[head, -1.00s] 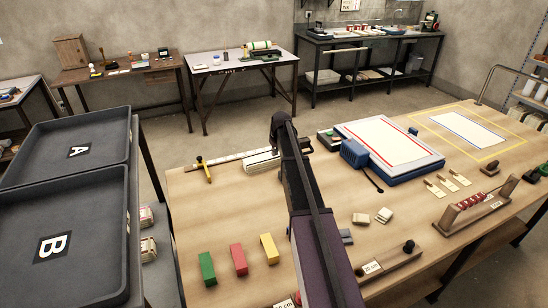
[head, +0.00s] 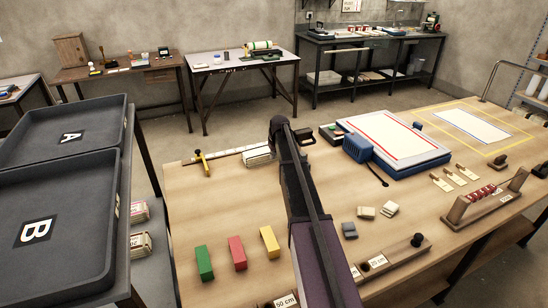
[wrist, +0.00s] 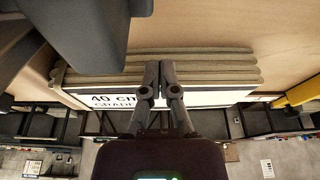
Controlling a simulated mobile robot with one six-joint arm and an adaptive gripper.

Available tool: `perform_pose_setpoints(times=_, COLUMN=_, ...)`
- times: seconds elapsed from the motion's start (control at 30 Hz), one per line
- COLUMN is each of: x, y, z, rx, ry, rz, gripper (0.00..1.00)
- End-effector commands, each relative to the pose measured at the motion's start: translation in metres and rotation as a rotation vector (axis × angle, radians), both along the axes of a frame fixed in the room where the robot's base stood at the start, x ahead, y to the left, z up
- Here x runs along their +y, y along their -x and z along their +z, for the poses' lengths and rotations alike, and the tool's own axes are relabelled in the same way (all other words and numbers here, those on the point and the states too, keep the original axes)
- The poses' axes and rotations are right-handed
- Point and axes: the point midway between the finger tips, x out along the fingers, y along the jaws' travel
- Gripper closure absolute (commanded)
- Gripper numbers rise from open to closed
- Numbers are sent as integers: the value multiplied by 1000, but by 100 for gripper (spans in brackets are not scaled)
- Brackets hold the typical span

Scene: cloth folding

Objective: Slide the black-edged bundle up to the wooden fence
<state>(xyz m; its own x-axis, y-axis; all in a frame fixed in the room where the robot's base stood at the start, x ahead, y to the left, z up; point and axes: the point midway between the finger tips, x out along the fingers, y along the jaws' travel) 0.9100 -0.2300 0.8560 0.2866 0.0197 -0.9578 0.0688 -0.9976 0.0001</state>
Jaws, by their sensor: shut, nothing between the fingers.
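My gripper (wrist: 152,68) is shut and empty in the wrist view. Its fingertips overlap a layered beige bundle (wrist: 210,70); I cannot tell whether they touch it. A white strip with black lettering reading "40 cm" (wrist: 112,98) runs along the bundle's lower side in this view. In the head view the bundle (head: 258,155) lies near the table's far edge, left of my arm, which hides its right part. A long pale strip (head: 225,153), seemingly the fence, runs from the yellow clamp (head: 203,165) toward the bundle. Any gap between them is unclear.
Green (head: 204,262), red (head: 238,252) and yellow (head: 270,243) blocks stand at the near left. A blue board (head: 400,150) and small beige pieces (head: 389,209) lie right of my arm. Dark trays (head: 50,225) stand left. The table between blocks and bundle is clear.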

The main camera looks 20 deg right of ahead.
Motion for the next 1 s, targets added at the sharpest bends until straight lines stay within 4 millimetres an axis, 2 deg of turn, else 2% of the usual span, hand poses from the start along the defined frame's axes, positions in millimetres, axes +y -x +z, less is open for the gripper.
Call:
perform_pose_setpoints(times=0.03, x=0, y=-2, z=-8, rx=0, ry=0, rz=0, gripper=100)
perform_pose_setpoints(times=0.3, x=0, y=-6, z=-20, rx=0, ry=0, rz=0, gripper=100)
perform_pose_setpoints(times=0.83, x=0, y=-7, z=-22, rx=0, ry=0, rz=0, gripper=100)
perform_pose_setpoints(times=1.0, x=1, y=-22, z=-22, rx=0, ry=0, rz=1, gripper=100)
